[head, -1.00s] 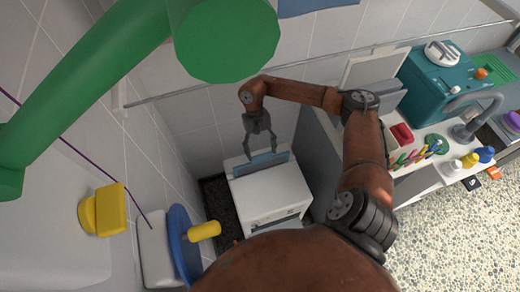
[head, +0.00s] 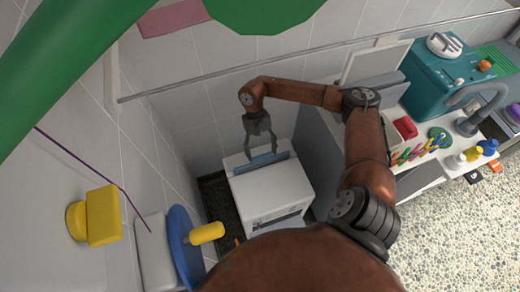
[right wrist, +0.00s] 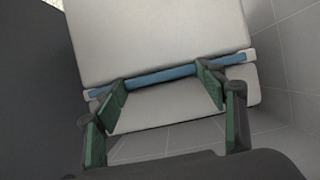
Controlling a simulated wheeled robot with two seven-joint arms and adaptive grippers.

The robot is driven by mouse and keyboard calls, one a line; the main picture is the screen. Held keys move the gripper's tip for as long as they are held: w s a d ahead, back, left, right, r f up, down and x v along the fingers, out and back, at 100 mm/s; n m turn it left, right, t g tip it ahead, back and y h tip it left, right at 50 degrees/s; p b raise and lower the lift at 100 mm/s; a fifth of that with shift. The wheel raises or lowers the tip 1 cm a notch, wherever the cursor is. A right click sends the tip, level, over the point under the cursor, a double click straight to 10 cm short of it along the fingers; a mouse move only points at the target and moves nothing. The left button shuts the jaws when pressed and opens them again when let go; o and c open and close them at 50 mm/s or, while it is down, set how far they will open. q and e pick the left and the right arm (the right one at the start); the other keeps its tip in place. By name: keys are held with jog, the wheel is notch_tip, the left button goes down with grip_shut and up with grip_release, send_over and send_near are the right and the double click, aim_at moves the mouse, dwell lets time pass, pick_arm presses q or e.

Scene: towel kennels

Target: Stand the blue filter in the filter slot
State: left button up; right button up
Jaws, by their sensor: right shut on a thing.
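The blue filter (head: 264,161) is a thin panel along the back of the top of a white boxy machine (head: 272,190). My right gripper (head: 262,154) reaches down over it, shut on the filter. In the right wrist view the filter (right wrist: 165,76) shows as a narrow blue strip between the machine's white top (right wrist: 155,35) and a pale rear strip (right wrist: 165,107), with the gripper's fingers near its ends. The slot lies along this line, but its depth and the filter's lower edge are hidden. My left gripper is not in view.
A tiled wall with a long rail (head: 300,62) stands behind the machine. A counter to the right holds a teal machine (head: 432,85) and several small items. At left are a yellow block (head: 103,215) and a blue disc (head: 180,238) with a yellow handle.

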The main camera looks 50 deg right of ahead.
pick_arm(q)
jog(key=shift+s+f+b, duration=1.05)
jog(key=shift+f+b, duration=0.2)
jog(key=shift+b, duration=0.15)
pick_arm(e)
jog(key=shift+f, duration=2.3)
jog(key=o, duration=1.7)
jog(key=shift+c, duration=0.2)
jog(key=shift+r, duration=0.1)
